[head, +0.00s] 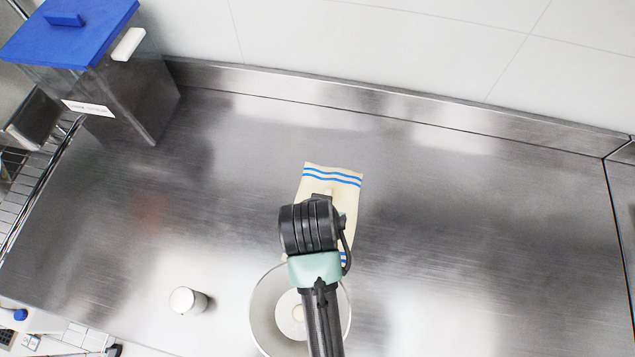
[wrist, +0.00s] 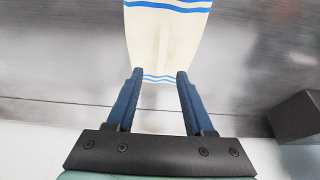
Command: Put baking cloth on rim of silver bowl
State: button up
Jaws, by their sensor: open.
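The baking cloth (head: 333,182) is cream with blue stripes near both ends. In the head view it lies behind the silver bowl (head: 262,315), partly hidden by my arm. Its near striped end comes close to the bowl's back rim; I cannot tell whether they touch. In the wrist view the cloth (wrist: 165,40) runs from the top edge down between the fingers. My gripper (wrist: 160,75) is open, its two blue fingers apart on either side of the cloth and not closed on it. My arm hides the fingers in the head view and covers part of the bowl.
A small white cylinder (head: 187,300) stands left of the bowl. A clear bin with a blue lid (head: 70,30) stands at the back left, near a wire rack (head: 35,180). The steel counter (head: 480,230) is clear on the right, with a raised back edge along the wall.

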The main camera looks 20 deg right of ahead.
jog(key=x, duration=0.7)
jog(key=shift+w+d+r+p, duration=0.1)
jog(key=shift+w+r+p, duration=0.1)
jog(key=shift+p, duration=0.1)
jog(key=shift+w+p+x, duration=0.15)
jog(key=shift+p+x, duration=0.15)
jog(key=shift+x, duration=1.05)
jog(key=shift+w+p+x, duration=0.15)
jog(key=shift+p+x, duration=0.1)
jog(key=shift+x, duration=1.15)
jog(key=shift+r, duration=0.1)
grip_shut()
